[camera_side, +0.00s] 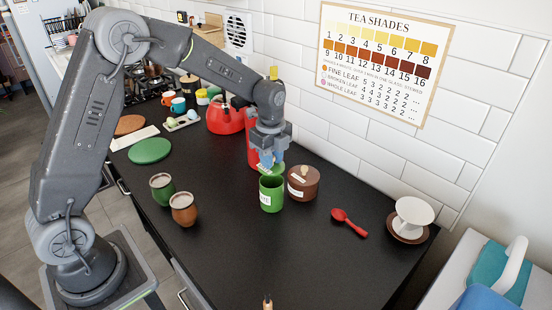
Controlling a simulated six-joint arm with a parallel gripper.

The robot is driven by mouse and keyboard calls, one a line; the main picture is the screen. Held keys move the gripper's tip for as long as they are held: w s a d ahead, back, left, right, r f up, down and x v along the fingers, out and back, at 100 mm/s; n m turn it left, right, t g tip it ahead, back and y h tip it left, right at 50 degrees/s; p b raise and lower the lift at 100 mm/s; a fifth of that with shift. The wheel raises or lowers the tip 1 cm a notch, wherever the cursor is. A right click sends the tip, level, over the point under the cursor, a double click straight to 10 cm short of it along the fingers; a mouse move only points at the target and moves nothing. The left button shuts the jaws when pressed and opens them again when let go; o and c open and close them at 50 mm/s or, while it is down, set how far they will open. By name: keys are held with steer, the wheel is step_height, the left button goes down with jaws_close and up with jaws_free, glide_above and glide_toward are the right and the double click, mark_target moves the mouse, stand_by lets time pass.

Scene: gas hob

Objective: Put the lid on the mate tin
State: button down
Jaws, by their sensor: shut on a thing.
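The mate tin is a green cylinder (271,194) with a white label, standing upright near the middle of the dark counter. My gripper (268,162) points down just above it, its blue fingers shut on a green lid (274,171). The lid is over the tin's far side, near its rim; I cannot tell whether they touch. The fingers and the low view hide part of the lid.
A brown lidded pot (303,183) stands close to the right of the tin, and a red canister (253,145) stands behind. Two mate cups, green (162,191) and brown (184,209), are to the left. A red scoop (348,221) and a white dripper (411,215) lie right. The front counter is mostly clear.

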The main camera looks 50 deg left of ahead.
steer(key=shift+f, duration=1.65)
steer(key=shift+f, duration=0.55)
steer(key=c, duration=0.9)
jaws_free()
steer(key=shift+r, duration=0.1)
step_height(320, 180, up, 13)
steer(key=shift+f, duration=0.1)
steer(key=shift+r, duration=0.45)
